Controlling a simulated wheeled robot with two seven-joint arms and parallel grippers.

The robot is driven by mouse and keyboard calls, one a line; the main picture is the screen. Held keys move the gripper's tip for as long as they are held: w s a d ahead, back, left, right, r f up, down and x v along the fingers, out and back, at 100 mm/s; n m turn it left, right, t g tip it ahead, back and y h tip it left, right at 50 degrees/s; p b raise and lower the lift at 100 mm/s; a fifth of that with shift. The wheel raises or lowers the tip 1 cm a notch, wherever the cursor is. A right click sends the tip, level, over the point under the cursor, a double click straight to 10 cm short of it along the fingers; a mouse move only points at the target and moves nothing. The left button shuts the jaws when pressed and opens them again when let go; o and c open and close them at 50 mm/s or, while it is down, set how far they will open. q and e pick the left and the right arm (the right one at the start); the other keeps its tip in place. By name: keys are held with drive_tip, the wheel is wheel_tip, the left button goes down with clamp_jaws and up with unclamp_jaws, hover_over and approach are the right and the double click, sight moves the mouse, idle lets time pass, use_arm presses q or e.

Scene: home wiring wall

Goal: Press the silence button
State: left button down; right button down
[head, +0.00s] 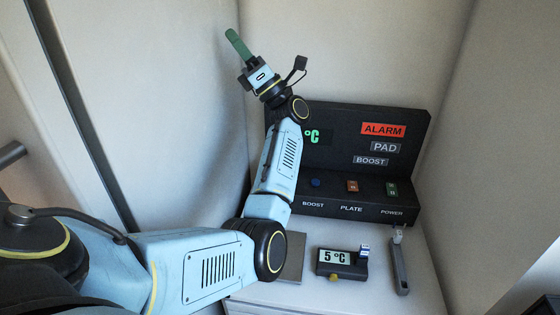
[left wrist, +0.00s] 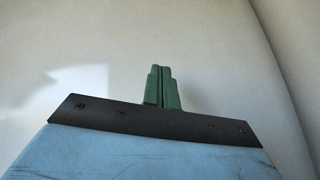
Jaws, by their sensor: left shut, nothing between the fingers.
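No button with a readable "silence" label shows in the head view. A black control console (head: 345,125) stands at the back of the counter with a lit red ALARM sign (head: 383,130). On its lower ledge are a blue round button (head: 315,183) above the word BOOST, an orange-red switch (head: 352,186) above PLATE, and a green switch (head: 391,189) above POWER. My left gripper (head: 232,37) is raised above and left of the console, apart from it, its green fingers shut and empty. In the left wrist view its fingers (left wrist: 162,87) are together against bare wall.
A small dark device (head: 342,270) reading 5 °C, with a blue-and-white piece on top, sits on the white counter in front of the console. A grey plate (head: 292,257) lies partly behind my arm. Walls close in both sides.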

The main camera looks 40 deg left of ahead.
sight(218, 60)
use_arm(q)
drive_tip(key=a+f+t+h, duration=0.1)
drive_tip(key=f, duration=0.1)
drive_tip(key=w+a+f+m+t+h, duration=0.1)
drive_tip(key=a+f+t+h, duration=0.1)
drive_tip(key=a+f+m+t+h+p, duration=0.1)
drive_tip(key=f+t, duration=0.1)
drive_tip(key=shift+w+a+f, duration=0.15)
drive_tip(key=shift+a+f, duration=0.15)
drive_tip(key=shift+f, duration=0.1)
drive_tip(key=w+f+t+h, duration=0.1)
drive_tip(key=f+h, duration=0.1)
drive_tip(key=f, duration=0.2)
drive_tip(key=w+a+f+t+h, duration=0.1)
drive_tip(key=f+h, duration=0.2)
drive_tip(key=f, duration=0.1)
drive_tip(key=w+f+t+h+p, duration=0.1)
drive_tip(key=f+t+h, duration=0.1)
drive_tip(key=f+h, duration=0.1)
drive_tip(key=shift+a+f, duration=0.25)
drive_tip(key=shift+f, duration=0.2)
drive_tip(key=w+d+f+n+t+h+p, duration=0.1)
drive_tip(key=w+d+f+n+t+h, duration=0.2)
drive_tip(key=w+d+f+h, duration=0.3)
drive_tip(key=d+f+t+h, duration=0.1)
drive_tip(key=d+f+h, duration=0.2)
drive_tip(key=f+h, duration=0.1)
drive_tip(key=shift+w+n+t, duration=0.3)
drive_tip(key=shift+w+t, duration=0.05)
drive_tip(key=shift+t, duration=0.05)
